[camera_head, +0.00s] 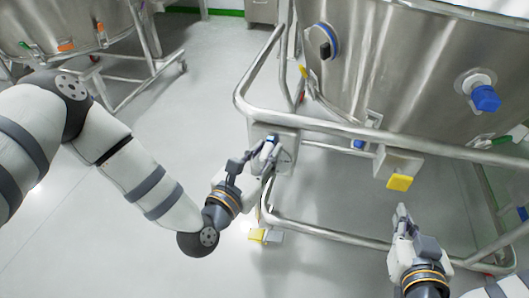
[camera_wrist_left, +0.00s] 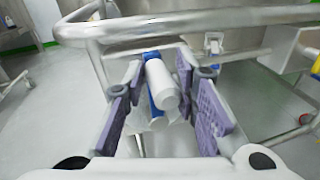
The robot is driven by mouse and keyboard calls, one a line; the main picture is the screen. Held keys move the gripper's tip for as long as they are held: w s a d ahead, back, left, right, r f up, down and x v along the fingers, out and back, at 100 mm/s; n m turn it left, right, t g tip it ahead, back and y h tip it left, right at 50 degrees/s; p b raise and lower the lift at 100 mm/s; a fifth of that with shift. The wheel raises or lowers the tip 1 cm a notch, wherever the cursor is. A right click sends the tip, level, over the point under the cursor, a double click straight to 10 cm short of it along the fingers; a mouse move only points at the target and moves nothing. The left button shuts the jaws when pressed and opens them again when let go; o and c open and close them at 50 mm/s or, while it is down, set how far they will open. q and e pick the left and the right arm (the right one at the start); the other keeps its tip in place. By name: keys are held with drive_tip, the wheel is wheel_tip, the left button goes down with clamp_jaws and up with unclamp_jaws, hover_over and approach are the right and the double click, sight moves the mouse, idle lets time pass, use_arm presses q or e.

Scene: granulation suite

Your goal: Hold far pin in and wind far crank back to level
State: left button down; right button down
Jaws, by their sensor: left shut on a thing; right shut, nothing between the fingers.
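My left gripper (camera_head: 265,157) is at a grey box on the vessel frame, its fingers closed around a white and blue handle. In the left wrist view the handle's white cylinder (camera_wrist_left: 161,84) lies between the purple finger pads of the gripper (camera_wrist_left: 165,85), with blue (camera_wrist_left: 152,56) behind it. The handle seems to be the crank's grip; the crank arm is mostly hidden. My right gripper (camera_head: 401,213) is shut and empty, low at the right, below a second box (camera_head: 397,160) with a yellow block (camera_head: 400,182). I cannot tell which part is the far pin.
A steel vessel (camera_head: 400,80) with a blue-capped port (camera_head: 485,97) stands above the tubular frame (camera_head: 340,127). The frame's rails run close to both grippers. A yellow piece (camera_head: 257,236) is near the floor. Another vessel (camera_head: 60,25) stands at the upper left. Open floor lies between.

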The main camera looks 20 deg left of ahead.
use_arm(q)
drive_tip(key=c, duration=1.3)
unclamp_jaws()
drive_tip(key=shift+d, duration=0.15)
drive_tip(key=shift+s, duration=0.1)
drive_tip(key=s, duration=1)
drive_tip(key=shift+w, duration=0.1)
